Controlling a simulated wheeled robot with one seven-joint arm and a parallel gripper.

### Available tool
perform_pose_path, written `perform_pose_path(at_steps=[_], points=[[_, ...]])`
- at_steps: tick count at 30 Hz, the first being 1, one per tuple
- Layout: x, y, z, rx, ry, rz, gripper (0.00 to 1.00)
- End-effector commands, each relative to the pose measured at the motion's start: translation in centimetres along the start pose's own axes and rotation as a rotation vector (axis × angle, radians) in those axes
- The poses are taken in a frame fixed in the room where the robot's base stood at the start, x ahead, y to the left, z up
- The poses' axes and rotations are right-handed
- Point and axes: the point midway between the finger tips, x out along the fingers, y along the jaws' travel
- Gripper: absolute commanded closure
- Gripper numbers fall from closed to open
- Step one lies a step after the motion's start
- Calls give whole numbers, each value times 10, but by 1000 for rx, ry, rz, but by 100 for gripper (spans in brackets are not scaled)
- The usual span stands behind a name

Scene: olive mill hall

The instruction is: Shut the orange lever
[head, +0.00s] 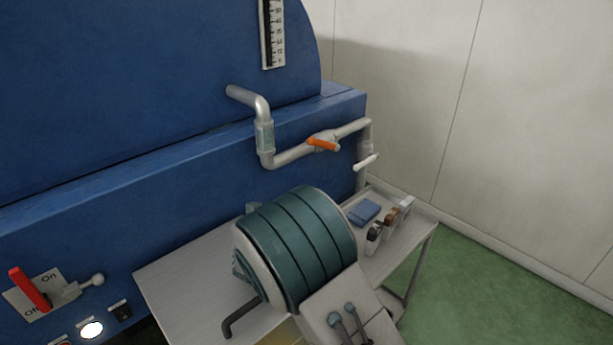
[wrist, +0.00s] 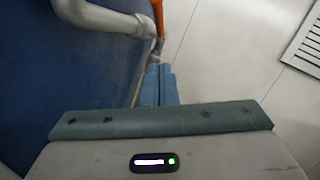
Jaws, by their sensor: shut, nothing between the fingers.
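The orange lever (head: 322,144) sits on a valve in the grey pipe (head: 290,156) on the front of the blue machine. It points down to the right, at an angle across the pipe's run. In the wrist view the orange lever (wrist: 159,14) shows at the top edge, partly cut off, beside the pipe (wrist: 98,18). My gripper (wrist: 159,70) is shut and empty, its blue-grey fingers together just below the lever in that picture. I cannot tell whether they touch it. In the head view my gripper is not clearly visible; my teal arm stands in front.
A red lever (head: 30,289) on an On/Off plate is at lower left. A white-handled tap (head: 366,162) is right of the orange lever. A light table (head: 172,280) below holds a blue cloth (head: 364,212) and small bottles (head: 385,228). Green floor is free at right.

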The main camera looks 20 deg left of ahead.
Motion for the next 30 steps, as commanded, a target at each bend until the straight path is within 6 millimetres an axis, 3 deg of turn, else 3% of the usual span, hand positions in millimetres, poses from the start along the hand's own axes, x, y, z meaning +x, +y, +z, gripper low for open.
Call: perform_pose_path(at_steps=[13,15,21,30], points=[[91,-2,1,-1,1,-4,100],[100,-2,11,3,0,-2,100],[115,-1,25,1,1,0,100],[119,-1,28,0,2,-1,100]])
